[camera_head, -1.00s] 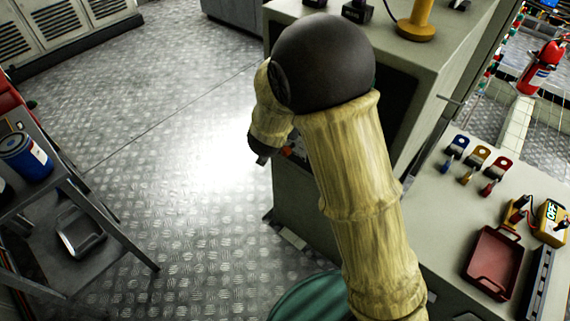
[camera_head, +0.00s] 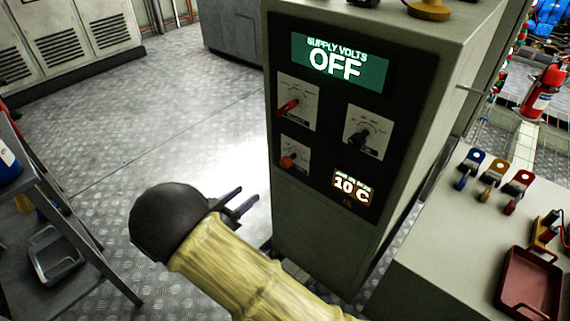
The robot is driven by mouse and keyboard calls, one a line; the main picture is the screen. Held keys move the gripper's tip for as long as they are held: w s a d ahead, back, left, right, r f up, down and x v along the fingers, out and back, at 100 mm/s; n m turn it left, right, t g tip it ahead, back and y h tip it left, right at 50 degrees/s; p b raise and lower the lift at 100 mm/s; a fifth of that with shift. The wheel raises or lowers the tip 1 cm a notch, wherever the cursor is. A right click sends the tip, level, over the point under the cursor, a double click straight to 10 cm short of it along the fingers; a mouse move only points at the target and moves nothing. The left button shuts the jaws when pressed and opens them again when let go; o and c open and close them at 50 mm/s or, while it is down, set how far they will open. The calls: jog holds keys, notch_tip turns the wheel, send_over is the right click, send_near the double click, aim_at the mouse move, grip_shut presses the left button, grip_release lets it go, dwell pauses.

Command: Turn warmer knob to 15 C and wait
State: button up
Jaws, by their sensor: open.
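The grey cabinet's black panel carries three knobs on white dials. An orange knob (camera_head: 288,161) is at lower left, a red knob (camera_head: 287,107) above it, and a black knob (camera_head: 359,137) to the right. Which one is the warmer knob I cannot tell for sure; no label is readable. A small display (camera_head: 352,187) at the panel's lower right reads 10 C. My gripper (camera_head: 249,194) is open and empty, left of and below the orange knob, apart from the panel. Its two dark fingers point toward the cabinet.
A large display (camera_head: 338,63) reads SUPPLY VOLTS OFF. A grey bench (camera_head: 440,235) with a red tray (camera_head: 530,285) stands at right. A metal rack (camera_head: 80,250) stands at left. The plate floor (camera_head: 140,130) between rack and cabinet is clear.

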aim_at(283, 163)
jog(key=shift+w+d, duration=0.1)
jog(key=b+x, duration=0.3)
jog(key=x, duration=1.4)
jog(key=shift+w+d, duration=0.1)
jog(key=c, duration=1)
